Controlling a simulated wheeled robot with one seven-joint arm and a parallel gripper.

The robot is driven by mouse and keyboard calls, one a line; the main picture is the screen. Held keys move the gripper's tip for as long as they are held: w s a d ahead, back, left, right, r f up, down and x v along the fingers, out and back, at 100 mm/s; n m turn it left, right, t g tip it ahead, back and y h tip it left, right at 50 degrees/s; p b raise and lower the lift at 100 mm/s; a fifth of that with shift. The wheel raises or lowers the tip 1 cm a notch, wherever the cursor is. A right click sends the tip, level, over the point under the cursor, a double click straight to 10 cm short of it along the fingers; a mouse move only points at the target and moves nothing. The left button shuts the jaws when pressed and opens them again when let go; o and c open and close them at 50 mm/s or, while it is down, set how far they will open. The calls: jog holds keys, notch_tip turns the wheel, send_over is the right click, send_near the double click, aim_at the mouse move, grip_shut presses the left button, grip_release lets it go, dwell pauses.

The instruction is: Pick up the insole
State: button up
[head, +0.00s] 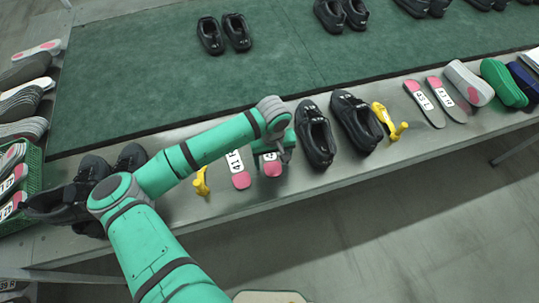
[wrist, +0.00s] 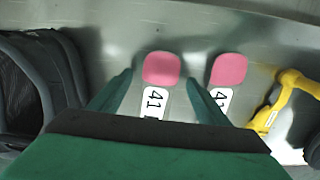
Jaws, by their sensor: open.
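Two grey insoles with pink heels and white labels reading 41 lie side by side on the metal ledge. One insole (head: 272,169) is under my gripper (head: 272,150). In the wrist view its pink heel (wrist: 161,68) shows between the two green fingers of my gripper (wrist: 159,82). The fingers are apart, one on each side of it, with nothing held. I cannot tell how high the fingertips are above the ledge. The other insole (head: 240,179) lies to its left in the head view; in the wrist view (wrist: 228,70) it is just outside the right finger.
Black shoes (head: 316,140) stand close on the right. A yellow shoe-tree-like piece (head: 201,182) lies on the left, another (head: 390,122) on the right. More insoles (head: 424,103) and coloured soles (head: 503,83) lie further right. A green belt (head: 150,75) carrying black shoes runs behind the ledge (head: 300,195).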

jog(key=shift+f, duration=0.8)
jog(key=shift+c, duration=0.7)
jog(key=c, duration=1)
jog(key=shift+r, duration=0.1)
